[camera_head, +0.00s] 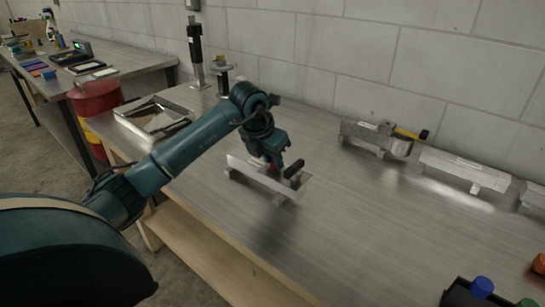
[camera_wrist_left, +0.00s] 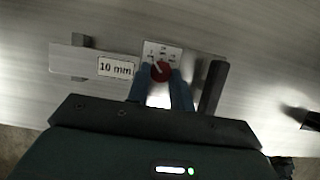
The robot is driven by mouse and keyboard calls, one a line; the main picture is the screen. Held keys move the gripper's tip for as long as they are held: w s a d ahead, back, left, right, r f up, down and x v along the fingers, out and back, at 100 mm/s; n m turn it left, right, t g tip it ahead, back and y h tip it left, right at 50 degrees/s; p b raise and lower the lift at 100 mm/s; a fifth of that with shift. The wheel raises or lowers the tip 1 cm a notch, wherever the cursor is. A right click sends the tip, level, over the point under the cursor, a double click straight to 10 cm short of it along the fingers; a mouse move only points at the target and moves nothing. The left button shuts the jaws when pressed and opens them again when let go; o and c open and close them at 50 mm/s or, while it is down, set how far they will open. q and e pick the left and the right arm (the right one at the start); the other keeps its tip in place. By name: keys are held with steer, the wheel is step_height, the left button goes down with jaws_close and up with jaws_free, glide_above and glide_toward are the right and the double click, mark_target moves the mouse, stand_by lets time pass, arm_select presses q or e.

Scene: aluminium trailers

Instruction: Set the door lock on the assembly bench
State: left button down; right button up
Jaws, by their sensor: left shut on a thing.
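A pale metal bar-shaped fixture (camera_head: 240,165) on small feet stands on the assembly bench (camera_head: 330,230). In the left wrist view the fixture (camera_wrist_left: 75,64) carries a "10 mm" label (camera_wrist_left: 116,68), a small marked plate (camera_wrist_left: 162,50) and a red round knob (camera_wrist_left: 161,72) with a pale pointer line. A black handle (camera_head: 294,168) sticks up at its right end. My left gripper (camera_head: 268,162) reaches down over the fixture, with its fingers (camera_wrist_left: 161,88) closed on the red knob's sides. I cannot make out a separate part called a door lock. My right gripper is out of view.
Along the wall stand a similar fixture with a yellow-and-black tool (camera_head: 408,134) and a plain metal block (camera_head: 463,168). A black holder with coloured caps (camera_head: 481,287) sits at front right. A metal tray (camera_head: 152,117) is at the left end. The bench middle is clear.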

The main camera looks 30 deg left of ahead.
arm_select(q)
steer(key=c, duration=1.2)
jaws_free()
steer(key=shift+c, duration=0.2)
steer(key=shift+s+r, duration=0.2)
steer(key=shift+r, duration=0.4)
steer(key=v, duration=1.1)
steer(key=shift+s+f, duration=0.15)
